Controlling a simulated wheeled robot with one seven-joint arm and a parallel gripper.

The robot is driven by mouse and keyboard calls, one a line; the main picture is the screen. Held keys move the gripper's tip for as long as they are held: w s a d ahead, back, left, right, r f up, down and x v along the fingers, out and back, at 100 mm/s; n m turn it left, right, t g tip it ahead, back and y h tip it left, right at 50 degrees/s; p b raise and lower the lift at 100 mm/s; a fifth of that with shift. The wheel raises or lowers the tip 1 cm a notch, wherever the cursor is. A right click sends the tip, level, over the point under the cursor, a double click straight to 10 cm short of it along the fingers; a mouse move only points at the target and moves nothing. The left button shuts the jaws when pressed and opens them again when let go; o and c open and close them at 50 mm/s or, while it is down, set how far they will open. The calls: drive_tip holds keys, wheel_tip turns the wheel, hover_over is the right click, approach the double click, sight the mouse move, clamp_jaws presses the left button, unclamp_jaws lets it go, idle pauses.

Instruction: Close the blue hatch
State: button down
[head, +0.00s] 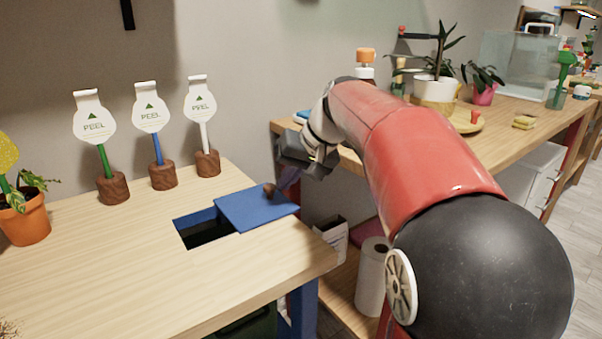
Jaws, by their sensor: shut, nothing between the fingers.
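The blue hatch (258,208) is a flat panel with a small round brown knob (270,189) on it, at the right end of the near wooden table. It lies partly over a rectangular opening (203,231) with a blue rim. The left part of the opening is uncovered and dark inside. The panel's right edge reaches the table's right edge.
Three "PEEL" tags (151,118) on wooden bases stand behind the opening. An orange pot (27,222) with a plant is at the far left. A second bench (500,130) with potted plants runs behind my arm. A paper roll (373,276) stands below. The front tabletop is clear.

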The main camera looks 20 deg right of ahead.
drive_tip(key=shift+a, duration=0.1)
drive_tip(key=b, duration=0.1)
hover_over(239, 217)
idle(0.5)
drive_tip(key=shift+a, duration=0.1)
